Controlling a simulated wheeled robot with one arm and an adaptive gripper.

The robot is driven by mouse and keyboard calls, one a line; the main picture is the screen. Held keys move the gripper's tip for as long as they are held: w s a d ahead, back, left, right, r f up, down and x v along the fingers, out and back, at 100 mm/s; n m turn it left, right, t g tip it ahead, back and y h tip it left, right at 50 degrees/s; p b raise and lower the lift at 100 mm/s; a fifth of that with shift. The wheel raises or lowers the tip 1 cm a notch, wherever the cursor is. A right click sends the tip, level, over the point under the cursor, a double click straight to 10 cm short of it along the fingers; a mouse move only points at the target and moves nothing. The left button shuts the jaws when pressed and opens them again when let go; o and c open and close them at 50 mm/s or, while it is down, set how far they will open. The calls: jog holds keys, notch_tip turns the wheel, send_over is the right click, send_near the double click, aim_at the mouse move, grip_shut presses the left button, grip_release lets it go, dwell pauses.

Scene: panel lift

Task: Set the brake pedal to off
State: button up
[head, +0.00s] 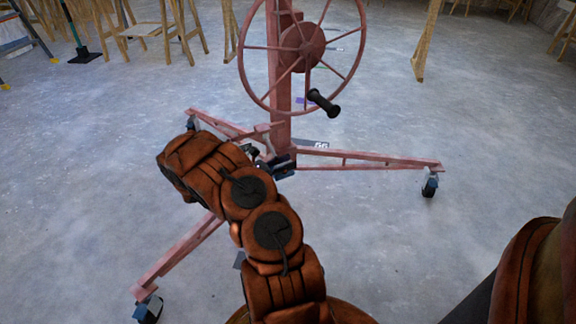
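The panel lift stands in the middle of the head view, with a red post (280,90), a large red spoked wheel (302,47) with a black crank handle (323,103), and spread red legs (370,161) on casters. My orange arm reaches forward over the base. My gripper (280,167) is dark and small, low at the foot of the post, close to where the legs meet. My arm partly covers it, so I cannot tell whether its fingers are open or touching anything. I cannot make out the brake pedal clearly; the dark parts at the hub blend together.
One caster (430,184) is at the right leg's end, another (148,309) at the near left. The concrete floor (490,120) is clear at right.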

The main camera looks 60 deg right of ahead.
jog(key=shift+s+d, duration=0.2)
jog(key=shift+d, duration=0.05)
jog(key=c, duration=0.6)
jog(key=shift+f, duration=0.1)
grip_shut()
jog(key=shift+s, duration=0.15)
